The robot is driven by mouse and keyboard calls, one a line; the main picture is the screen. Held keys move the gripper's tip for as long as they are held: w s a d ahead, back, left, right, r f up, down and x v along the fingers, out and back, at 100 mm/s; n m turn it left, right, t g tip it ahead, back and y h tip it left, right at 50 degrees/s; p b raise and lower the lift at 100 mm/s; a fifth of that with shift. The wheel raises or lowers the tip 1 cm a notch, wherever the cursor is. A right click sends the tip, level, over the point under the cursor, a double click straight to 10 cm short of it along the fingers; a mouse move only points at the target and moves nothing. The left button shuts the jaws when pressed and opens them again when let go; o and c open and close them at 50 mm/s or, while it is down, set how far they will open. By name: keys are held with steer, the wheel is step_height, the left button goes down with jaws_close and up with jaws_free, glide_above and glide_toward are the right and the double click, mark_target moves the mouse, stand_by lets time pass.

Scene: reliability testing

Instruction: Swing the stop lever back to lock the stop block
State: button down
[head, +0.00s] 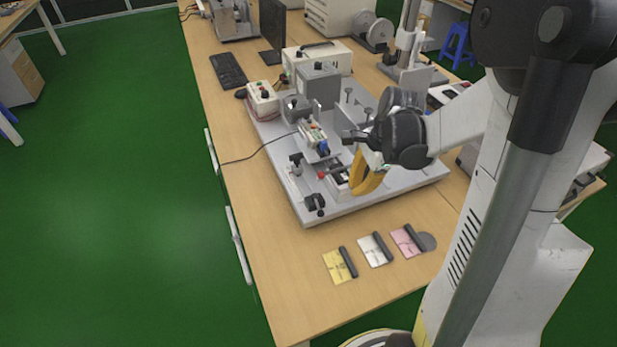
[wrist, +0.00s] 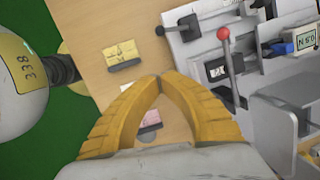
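A lever with a red ball knob, likely the stop lever, stands on the grey test fixture in the wrist view (wrist: 223,35). The knob also shows in the head view (head: 321,174). Its rod runs down beside a black-and-white part (wrist: 217,69); I cannot tell which part is the stop block. My gripper (wrist: 161,77) has yellow fingers whose tips meet, with nothing between them. In the head view my gripper (head: 360,185) hangs over the fixture's front, right of the red knob and apart from it. It hides part of the fixture there.
The fixture's base plate (head: 335,209) carries clamps and posts. A black-handled clamp (head: 315,203) sits at its front corner. Yellow, white and pink cards with black cylinders lie on the table (head: 285,300) in front. A control box (head: 262,98) and keyboard (head: 228,70) are behind.

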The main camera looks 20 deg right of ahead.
mark_target(318, 205)
steer(key=shift+s+d+f+m+y, duration=0.15)
steer(key=shift+d+f+m, duration=0.1)
steer(key=shift+f+m, duration=0.3)
steer(key=shift+d+f+m+y, duration=0.15)
steer(key=shift+d+f+m, duration=0.1)
steer(key=shift+f+m, duration=0.25)
steer(key=shift+f, duration=0.1)
steer(key=b+x, duration=0.4)
steer(key=x, duration=0.6)
steer(key=shift+s+f, duration=0.15)
steer(key=shift+f, duration=0.2)
steer(key=a, duration=0.1)
steer(key=a+r, duration=0.1)
steer(key=w+a, duration=0.1)
steer(key=shift+w+a+r, duration=0.1)
steer(key=shift+a+r, duration=0.2)
steer(key=shift+r, duration=0.1)
